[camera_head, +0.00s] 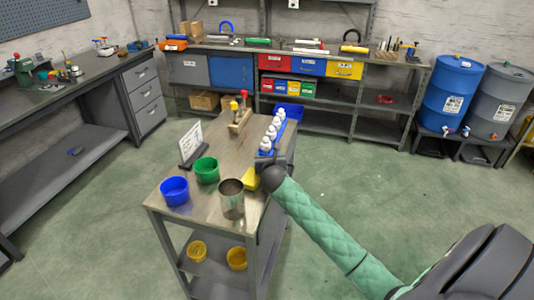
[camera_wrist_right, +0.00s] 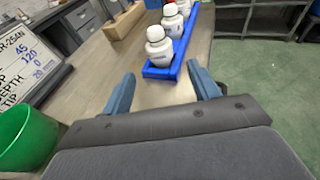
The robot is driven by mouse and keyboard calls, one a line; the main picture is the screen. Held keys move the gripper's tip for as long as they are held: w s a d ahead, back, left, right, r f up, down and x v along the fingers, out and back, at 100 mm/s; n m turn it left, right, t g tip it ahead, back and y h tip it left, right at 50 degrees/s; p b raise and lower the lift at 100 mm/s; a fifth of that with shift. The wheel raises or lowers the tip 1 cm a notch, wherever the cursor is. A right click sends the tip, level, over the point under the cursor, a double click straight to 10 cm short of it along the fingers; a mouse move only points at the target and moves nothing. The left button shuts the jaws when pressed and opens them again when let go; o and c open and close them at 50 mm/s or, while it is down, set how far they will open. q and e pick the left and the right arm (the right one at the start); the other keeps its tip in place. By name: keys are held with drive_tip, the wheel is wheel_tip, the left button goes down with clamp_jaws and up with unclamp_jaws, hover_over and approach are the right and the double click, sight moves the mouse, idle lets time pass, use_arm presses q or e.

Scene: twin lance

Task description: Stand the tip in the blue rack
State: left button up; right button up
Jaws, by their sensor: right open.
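A long blue rack (camera_head: 264,153) holds a row of white bottles (camera_head: 272,133) along the right edge of the cart top. It also shows in the right wrist view (camera_wrist_right: 178,66), with a white bottle at its near end. I cannot pick out the tip in either view. My right gripper (camera_wrist_right: 163,87) is open and empty, its fingers spread just short of the rack's near end, over the cart. In the head view the right gripper (camera_head: 272,170) partly hides this end. My left gripper is out of view.
On the cart top (camera_head: 210,140) are a blue bowl (camera_head: 174,190), a green bowl (camera_head: 206,170), a metal cup (camera_head: 231,199), a yellow item (camera_head: 250,179) and a sign (camera_head: 190,141). A blue bin (camera_head: 290,111) is at its far end. Floor right of the cart is clear.

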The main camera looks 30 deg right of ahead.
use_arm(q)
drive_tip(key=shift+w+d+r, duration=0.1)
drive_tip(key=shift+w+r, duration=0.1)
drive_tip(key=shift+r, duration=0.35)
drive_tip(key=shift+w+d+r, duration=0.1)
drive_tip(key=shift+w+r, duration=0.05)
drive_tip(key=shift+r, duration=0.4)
use_arm(e)
drive_tip(key=shift+v, duration=1.3)
